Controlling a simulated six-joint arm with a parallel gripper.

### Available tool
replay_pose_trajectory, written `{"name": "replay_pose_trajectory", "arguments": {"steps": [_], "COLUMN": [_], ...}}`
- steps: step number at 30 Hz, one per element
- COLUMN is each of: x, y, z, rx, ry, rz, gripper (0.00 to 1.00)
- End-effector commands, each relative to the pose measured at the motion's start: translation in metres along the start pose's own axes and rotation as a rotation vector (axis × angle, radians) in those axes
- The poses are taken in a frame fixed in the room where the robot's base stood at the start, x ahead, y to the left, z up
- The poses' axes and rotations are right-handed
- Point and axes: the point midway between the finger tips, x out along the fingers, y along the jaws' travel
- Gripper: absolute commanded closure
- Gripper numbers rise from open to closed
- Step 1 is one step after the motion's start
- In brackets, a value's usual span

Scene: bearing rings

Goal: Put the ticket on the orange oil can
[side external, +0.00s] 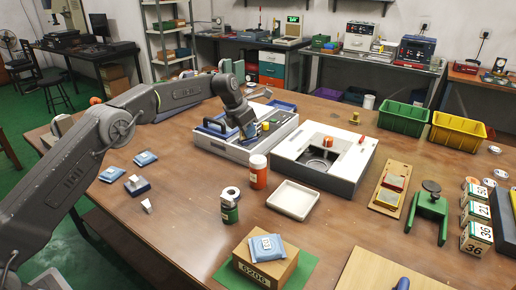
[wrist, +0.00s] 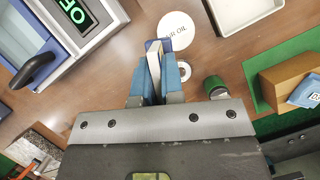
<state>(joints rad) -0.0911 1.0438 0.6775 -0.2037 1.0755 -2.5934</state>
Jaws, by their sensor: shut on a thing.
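The orange oil can (side external: 258,176) stands upright on the table, with a white lid. My gripper (wrist: 155,82) is shut on a thin, pale and blue piece (wrist: 154,58), which I take to be the ticket. It stands edge-on between the blue fingers, so its face is hidden. In the side view my gripper (side external: 248,135) is behind and above the can, over the grey device's edge. The piece appears apart from the can, though the height gap is unclear.
A green can (side external: 230,211) stands in front of the orange can. A white tray (side external: 292,199) lies to its right. Behind are the grey device (side external: 222,148) and a white-topped box (side external: 345,149). A brown carton (side external: 262,270) with a blue packet stands at the front.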

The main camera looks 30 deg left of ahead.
Motion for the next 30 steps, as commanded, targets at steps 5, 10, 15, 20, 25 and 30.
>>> {"name": "replay_pose_trajectory", "arguments": {"steps": [5, 10, 15, 20, 25, 30], "x": [0.021, 0.028, 0.048, 0.062, 0.064, 0.065], "y": [-0.016, -0.021, -0.021, -0.021, -0.021, -0.021], "z": [0.012, 0.015, 0.006, 0.0, 0.0, -0.001], "rx": [0.002, 0.0, -0.001, 0.001, 0.002, 0.001], "ry": [0.0, 0.0, 0.003, 0.0, -0.002, -0.001], "rz": [-0.001, 0.0, -0.002, -0.001, 0.0, -0.001], "gripper": [1.0, 1.0, 1.0, 1.0, 1.0, 1.0]}}
